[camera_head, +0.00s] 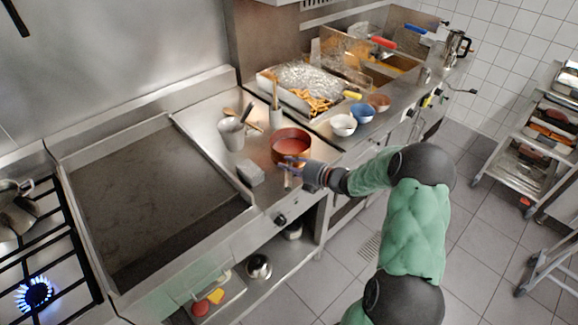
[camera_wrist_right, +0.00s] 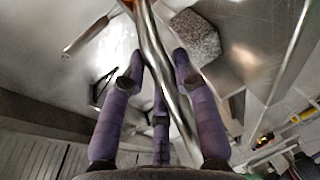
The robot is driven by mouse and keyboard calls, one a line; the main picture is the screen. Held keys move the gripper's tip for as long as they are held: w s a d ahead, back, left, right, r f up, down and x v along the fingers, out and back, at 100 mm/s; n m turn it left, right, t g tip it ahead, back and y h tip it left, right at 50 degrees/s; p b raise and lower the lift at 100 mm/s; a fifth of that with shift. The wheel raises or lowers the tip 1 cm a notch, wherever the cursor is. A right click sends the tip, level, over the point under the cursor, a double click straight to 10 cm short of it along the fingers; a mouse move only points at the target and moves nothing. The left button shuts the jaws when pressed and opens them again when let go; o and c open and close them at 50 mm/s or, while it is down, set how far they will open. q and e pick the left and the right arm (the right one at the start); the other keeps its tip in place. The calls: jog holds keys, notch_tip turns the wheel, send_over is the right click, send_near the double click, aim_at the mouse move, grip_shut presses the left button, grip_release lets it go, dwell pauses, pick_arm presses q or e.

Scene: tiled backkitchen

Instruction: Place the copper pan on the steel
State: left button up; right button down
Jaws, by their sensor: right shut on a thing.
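The copper pan (camera_head: 291,142), with reddish contents, is upright over the steel counter between the griddle and the fryer station. I cannot tell whether its base touches the steel (camera_head: 207,133). My right gripper (camera_head: 293,166) is at the pan's near side, shut on its handle. In the right wrist view the long metal handle (camera_wrist_right: 160,62) runs between the purple fingers of my right gripper (camera_wrist_right: 157,75). Only a sliver of copper shows at the top edge there. My left gripper is not in view.
A grey block (camera_head: 250,174) and a steel container (camera_head: 232,133) stand left of the pan. A white bowl (camera_head: 343,124) and a blue bowl (camera_head: 362,112) are to its right. A tray of fries (camera_head: 315,103) is behind. The griddle (camera_head: 150,200) is bare; a burner (camera_head: 35,293) is lit.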

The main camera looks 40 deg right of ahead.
jog(key=c, duration=1)
grip_release()
jog(key=shift+o, duration=0.2)
jog(key=shift+s+r, duration=0.15)
jog(key=shift+s, duration=0.1)
jog(key=p+v, duration=0.2)
jog(key=v, duration=0.9)
jog(key=shift+s+d, duration=0.15)
jog(key=shift+s, duration=0.15)
